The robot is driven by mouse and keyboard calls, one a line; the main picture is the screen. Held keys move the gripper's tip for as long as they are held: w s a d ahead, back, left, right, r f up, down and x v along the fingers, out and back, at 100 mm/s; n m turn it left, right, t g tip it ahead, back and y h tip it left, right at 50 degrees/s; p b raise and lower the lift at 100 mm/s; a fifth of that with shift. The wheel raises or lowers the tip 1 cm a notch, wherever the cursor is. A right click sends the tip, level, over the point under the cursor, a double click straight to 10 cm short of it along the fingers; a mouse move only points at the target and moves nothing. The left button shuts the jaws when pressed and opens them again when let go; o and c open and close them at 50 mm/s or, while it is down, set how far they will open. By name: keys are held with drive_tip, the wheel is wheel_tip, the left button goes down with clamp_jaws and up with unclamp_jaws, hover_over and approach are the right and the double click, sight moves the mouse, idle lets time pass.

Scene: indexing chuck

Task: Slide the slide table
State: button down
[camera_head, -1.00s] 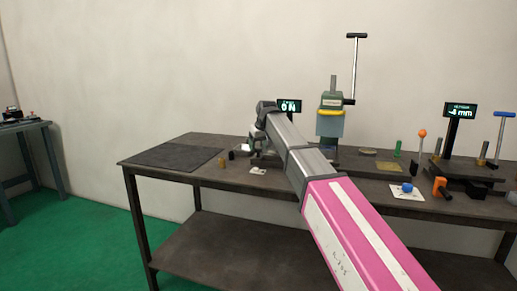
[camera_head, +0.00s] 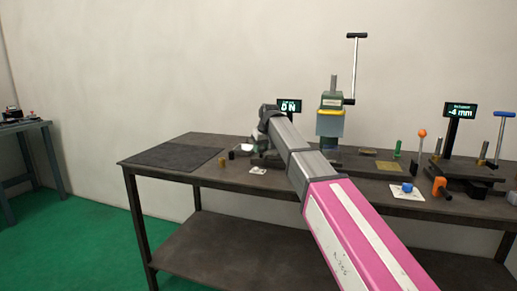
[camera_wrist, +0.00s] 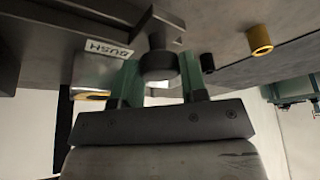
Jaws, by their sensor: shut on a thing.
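My gripper (camera_wrist: 160,80) is shut on the knob, with one greenish finger on each side. In the head view my gripper (camera_head: 256,150) is at the middle of the bench, beside a dark low fixture (camera_head: 268,161). My own arm hides most of that fixture. A display (camera_head: 289,106) behind it reads 0 N.
The workbench (camera_head: 205,190) holds a green press with a crank (camera_head: 330,120), a second display (camera_head: 461,110) reading -4 mm, and a small brass cylinder (camera_wrist: 259,39). A dark mat (camera_head: 175,157) lies clear at the left end. A side table (camera_head: 25,126) stands far left.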

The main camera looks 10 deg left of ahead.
drive_tip(key=d, duration=0.5)
drive_tip(key=s+d, duration=0.1)
drive_tip(key=d, duration=1)
drive_tip(key=shift+s+d, duration=0.15)
drive_tip(key=shift+s, duration=0.05)
drive_tip(key=c, duration=0.7)
unclamp_jaws()
drive_tip(key=shift+v, duration=3.75)
